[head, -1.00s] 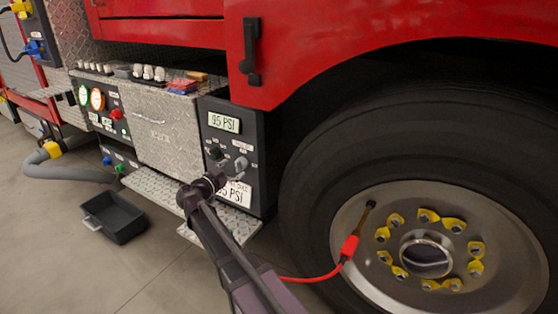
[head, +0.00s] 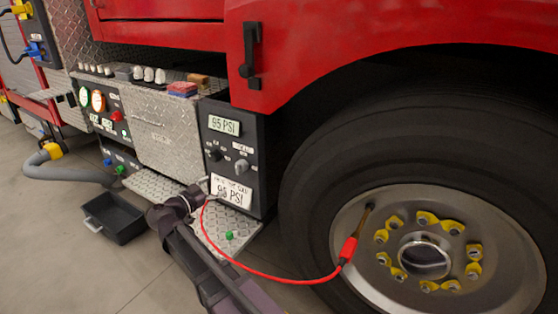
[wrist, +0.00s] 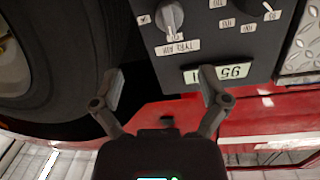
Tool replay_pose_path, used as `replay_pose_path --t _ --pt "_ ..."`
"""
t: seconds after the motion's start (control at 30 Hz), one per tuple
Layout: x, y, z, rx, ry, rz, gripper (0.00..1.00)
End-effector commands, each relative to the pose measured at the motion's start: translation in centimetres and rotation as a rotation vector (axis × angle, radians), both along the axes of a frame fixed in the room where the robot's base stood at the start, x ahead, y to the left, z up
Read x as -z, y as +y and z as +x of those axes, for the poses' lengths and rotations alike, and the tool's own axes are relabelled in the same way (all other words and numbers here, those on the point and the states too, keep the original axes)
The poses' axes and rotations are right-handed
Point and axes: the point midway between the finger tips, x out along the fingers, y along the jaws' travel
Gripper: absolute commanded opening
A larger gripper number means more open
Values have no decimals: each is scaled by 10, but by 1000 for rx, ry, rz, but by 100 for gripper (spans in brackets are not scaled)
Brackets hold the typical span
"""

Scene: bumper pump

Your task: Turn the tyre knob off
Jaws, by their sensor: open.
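The tyre knob (head: 241,164), a grey dial, is on the right of the black panel (head: 259,140), below a small white label. In the wrist view the knob (wrist: 171,18) is near the top edge, beside a partly legible "TYRE" label. Its exact setting is not clear. My gripper (head: 207,186) is lower and left of the knob in the head view, apart from it. In the wrist view its fingers (wrist: 162,82) are spread and empty, with the knob beyond them.
A second black knob (head: 215,155) is left of the tyre knob. A 95 PSI display (head: 224,125) is above. A red hose (head: 290,279) runs to the wheel. The big tyre (head: 300,200) is close on the right. A diamond-plate step (head: 215,232) lies below; a black bin (head: 113,217) is on the floor.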

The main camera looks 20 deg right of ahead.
Motion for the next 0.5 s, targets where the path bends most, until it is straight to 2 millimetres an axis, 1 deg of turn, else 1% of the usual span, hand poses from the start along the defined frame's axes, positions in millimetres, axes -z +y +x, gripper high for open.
replay_pose_path --t 0.03,0.5 --pt "-6 -5 -2 6 17 2 94" --pt "-18 -44 -14 48 230 35 94"
